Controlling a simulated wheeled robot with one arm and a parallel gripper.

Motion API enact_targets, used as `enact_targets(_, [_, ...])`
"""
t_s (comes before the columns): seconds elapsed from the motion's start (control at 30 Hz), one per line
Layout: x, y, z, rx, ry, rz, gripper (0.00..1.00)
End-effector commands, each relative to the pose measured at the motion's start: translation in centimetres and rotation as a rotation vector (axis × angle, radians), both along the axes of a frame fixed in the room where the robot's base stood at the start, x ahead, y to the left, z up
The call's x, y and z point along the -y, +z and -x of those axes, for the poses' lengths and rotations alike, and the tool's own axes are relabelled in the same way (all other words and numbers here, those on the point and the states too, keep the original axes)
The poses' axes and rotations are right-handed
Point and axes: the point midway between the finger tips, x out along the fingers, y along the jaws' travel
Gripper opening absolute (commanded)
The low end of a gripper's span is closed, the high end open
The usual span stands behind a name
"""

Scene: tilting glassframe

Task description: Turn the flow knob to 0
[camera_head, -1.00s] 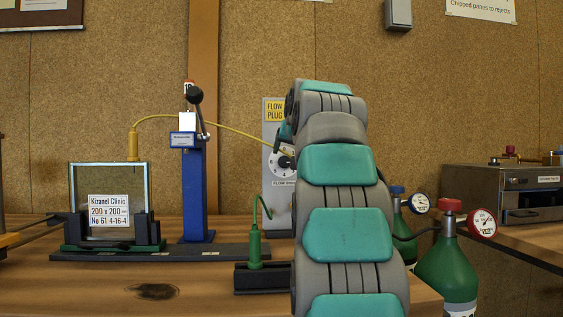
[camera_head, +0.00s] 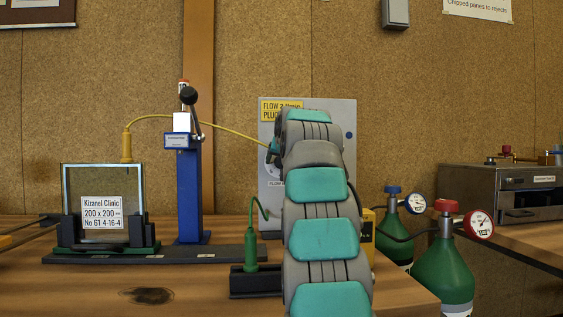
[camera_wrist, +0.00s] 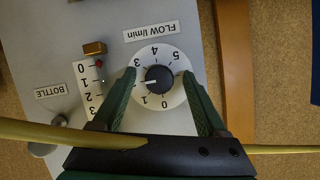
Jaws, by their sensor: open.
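The black flow knob (camera_wrist: 158,79) sits on a white dial (camera_wrist: 175,94) marked 0 to 5, which shows upside down in the wrist view. Its white pointer line points at about the 2. My gripper (camera_wrist: 159,74) is open, with one green finger on each side of the knob. Both fingertips overlap the dial's edges, and gaps show between them and the knob. In the head view, my arm hides the knob and most of the dial on the grey panel (camera_head: 336,120).
A flow tube with a red ball (camera_wrist: 99,63) is beside the dial. A yellow hose (camera_head: 235,132) runs to the panel and crosses the wrist view low down. A framed glass pane (camera_head: 104,184) and blue post (camera_head: 189,195) stand left; green gas bottles (camera_head: 443,268) stand right.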

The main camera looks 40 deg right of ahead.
Motion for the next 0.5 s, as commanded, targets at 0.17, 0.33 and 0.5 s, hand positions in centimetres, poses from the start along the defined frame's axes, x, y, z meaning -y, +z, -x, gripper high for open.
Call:
enact_targets(0.17, [-0.01, 0.05, 0.03, 0.001, 0.000, 0.001, 0.75])
enact_targets(0.33, [-0.02, 0.06, 0.05, 0.001, 0.000, 0.001, 0.57])
enact_targets(0.5, [-0.02, 0.07, 0.06, 0.001, 0.000, 0.001, 0.38])
